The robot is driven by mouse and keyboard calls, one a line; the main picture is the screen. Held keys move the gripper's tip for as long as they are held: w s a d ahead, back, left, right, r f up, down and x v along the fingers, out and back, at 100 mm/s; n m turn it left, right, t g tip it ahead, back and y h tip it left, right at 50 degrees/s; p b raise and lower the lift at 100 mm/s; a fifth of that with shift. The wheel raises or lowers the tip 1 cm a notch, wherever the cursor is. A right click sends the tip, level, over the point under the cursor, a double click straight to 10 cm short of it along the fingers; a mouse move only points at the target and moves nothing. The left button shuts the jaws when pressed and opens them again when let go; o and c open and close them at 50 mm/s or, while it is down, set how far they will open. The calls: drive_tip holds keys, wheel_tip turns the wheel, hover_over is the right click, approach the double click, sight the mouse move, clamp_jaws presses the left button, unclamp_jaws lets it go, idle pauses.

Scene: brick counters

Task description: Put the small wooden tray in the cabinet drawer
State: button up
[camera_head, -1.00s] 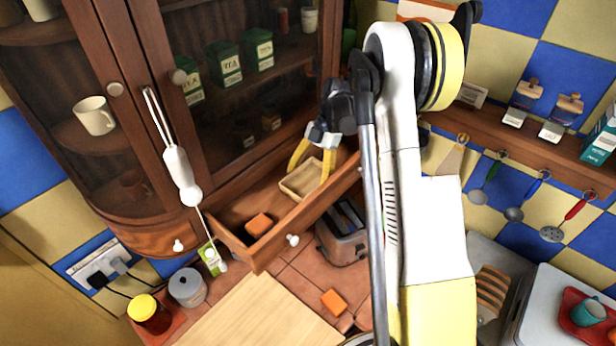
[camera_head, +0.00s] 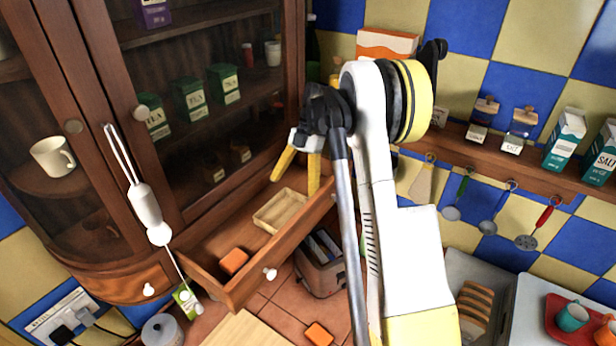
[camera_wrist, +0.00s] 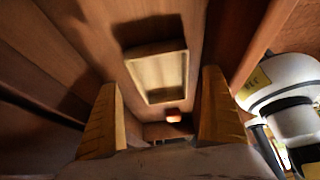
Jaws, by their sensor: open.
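The small wooden tray (camera_head: 281,211) lies in the open cabinet drawer (camera_head: 225,262), toward its right end. It also shows in the wrist view (camera_wrist: 158,74), lying flat on the drawer floor between and beyond my fingers. My gripper (camera_head: 299,188) is open and above the tray, apart from it. Its yellow fingers (camera_wrist: 160,128) are spread with nothing between them at the tips. An orange block (camera_head: 233,261) sits in the drawer to the left of the tray.
The glass-doored cabinet (camera_head: 190,200) stands behind the drawer. A toaster (camera_head: 320,262) stands close to the drawer's right front. Another orange block (camera_head: 319,333) lies on the tiled counter.

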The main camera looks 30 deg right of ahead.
drive_tip(key=w+d, duration=0.1)
drive_tip(key=d, duration=0.1)
drive_tip(key=w+d+b, duration=0.1)
drive_tip(key=d, duration=0.2)
drive_tip(key=w+d, duration=0.1)
drive_tip(key=d, duration=0.2)
drive_tip(key=shift+w+f, duration=0.1)
drive_tip(key=shift+w, duration=0.2)
drive_tip(key=shift+c, duration=0.2)
idle(0.4)
